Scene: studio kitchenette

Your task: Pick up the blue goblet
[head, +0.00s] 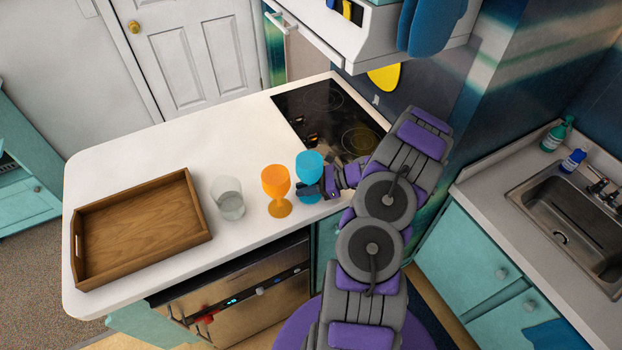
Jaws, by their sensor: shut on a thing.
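The blue goblet (309,164) is upright at the right end of the white counter, beside the black cooktop. My gripper (313,189) reaches it from the right and is shut on it at about the stem. The fingers hide part of the stem and lower bowl. I cannot tell whether the goblet's foot rests on the counter or is slightly lifted.
An orange goblet (275,182) stands close to the left of the blue one. A clear glass (229,199) and a wooden tray (88,245) are farther left on the counter (150,150). A black cooktop (300,100) lies behind. A white hood (350,35) overhangs it.

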